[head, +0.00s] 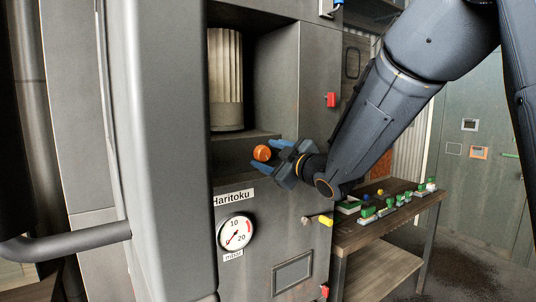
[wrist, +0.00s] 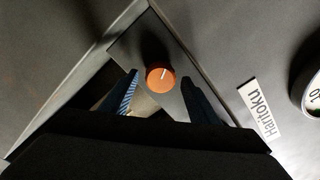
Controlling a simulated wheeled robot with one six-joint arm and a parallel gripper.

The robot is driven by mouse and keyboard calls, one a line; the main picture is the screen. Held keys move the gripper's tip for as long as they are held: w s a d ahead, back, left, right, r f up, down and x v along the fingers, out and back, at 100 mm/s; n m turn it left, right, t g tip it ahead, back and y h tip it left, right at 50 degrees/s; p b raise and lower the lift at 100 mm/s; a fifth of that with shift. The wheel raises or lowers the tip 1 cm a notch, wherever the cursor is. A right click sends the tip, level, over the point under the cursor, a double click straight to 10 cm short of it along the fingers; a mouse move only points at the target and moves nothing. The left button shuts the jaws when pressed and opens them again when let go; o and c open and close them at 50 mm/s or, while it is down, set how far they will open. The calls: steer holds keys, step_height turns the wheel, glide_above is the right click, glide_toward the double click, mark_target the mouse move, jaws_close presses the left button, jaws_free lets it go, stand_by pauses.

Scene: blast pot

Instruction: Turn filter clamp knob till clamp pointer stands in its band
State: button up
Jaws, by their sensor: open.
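The filter clamp knob (head: 262,153) is a round orange knob in the recess of the grey cabinet, below a pale pleated filter (head: 226,79). In the wrist view the knob (wrist: 160,78) shows a white pointer line on its face, directed up and slightly right. I cannot make out a band around it. My gripper (head: 280,156) is open, just right of the knob in the head view. In the wrist view its blue fingers (wrist: 160,95) stand on either side of the knob, apart from it, with gaps on both sides.
A pressure gauge (head: 236,233) and a Haritoku label (head: 233,197) sit on the cabinet front below the recess. A yellow-ended handle (head: 325,220) sticks out at right. A wooden bench (head: 390,227) with small green and white items stands beyond.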

steer(key=c, duration=1)
steer(key=shift+c, duration=0.2)
steer(key=shift+m, duration=0.3)
steer(key=m+p, duration=0.1)
steer(key=m, duration=0.3)
steer(key=m+p, duration=0.2)
steer(key=m, duration=0.2)
steer(key=shift+r+m, duration=0.1)
steer(key=shift+m, duration=0.3)
steer(key=m+p, duration=0.1)
steer(key=m, duration=0.3)
steer(key=shift+d+m+p, duration=0.1)
steer(key=shift+m+p, duration=0.2)
steer(key=shift+p, duration=0.1)
steer(key=m+p, duration=0.1)
steer(key=m, duration=0.3)
steer(key=shift+w+p, duration=0.1)
steer(key=shift+p, duration=0.3)
steer(key=shift+m, duration=0.3)
